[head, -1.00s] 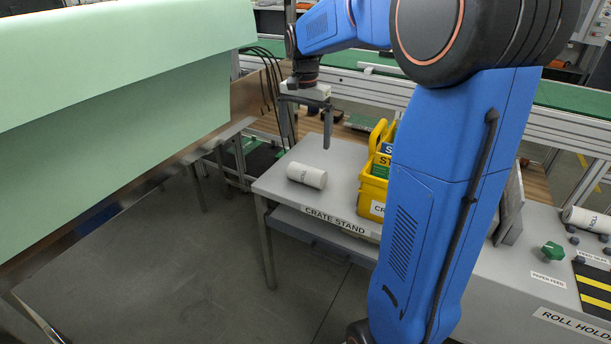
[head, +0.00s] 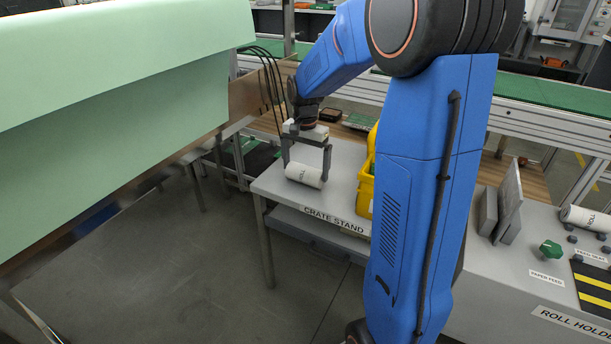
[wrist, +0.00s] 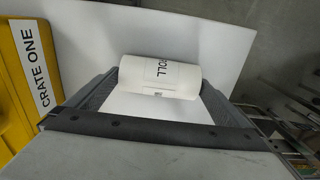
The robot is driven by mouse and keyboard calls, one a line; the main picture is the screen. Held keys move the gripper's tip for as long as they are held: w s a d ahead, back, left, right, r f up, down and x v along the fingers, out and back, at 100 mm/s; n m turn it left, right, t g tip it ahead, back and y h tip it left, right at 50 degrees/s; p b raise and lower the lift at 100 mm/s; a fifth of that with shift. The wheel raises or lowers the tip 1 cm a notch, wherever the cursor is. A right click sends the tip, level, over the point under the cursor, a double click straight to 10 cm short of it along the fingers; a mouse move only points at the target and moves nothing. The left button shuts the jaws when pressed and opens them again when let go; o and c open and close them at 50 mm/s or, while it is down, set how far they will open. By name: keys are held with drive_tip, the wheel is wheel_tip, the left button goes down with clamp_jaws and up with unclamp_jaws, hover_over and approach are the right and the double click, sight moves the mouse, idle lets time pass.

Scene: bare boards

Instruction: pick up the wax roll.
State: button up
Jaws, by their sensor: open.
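A white cylinder with a ROLL label, which I take as the wax roll (head: 303,174), lies on its side on the grey crate stand (head: 270,186). My gripper (head: 306,171) is open above and around it, one finger by each end of the roll. In the wrist view the roll (wrist: 160,72) lies between the two fingers of my gripper (wrist: 160,86). I cannot tell whether either finger touches it. A second white roll (head: 586,219) lies at the far right on the roll holder.
A yellow crate (head: 366,190) stands to the right of the roll, partly hidden behind my arm; its CRATE ONE label (wrist: 30,65) shows in the wrist view. Large green sheeting (head: 120,90) hangs at the left. A green knob (head: 551,250) sits at the right.

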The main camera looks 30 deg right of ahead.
drive_tip(key=shift+f, duration=0.35)
drive_tip(key=c, duration=0.9)
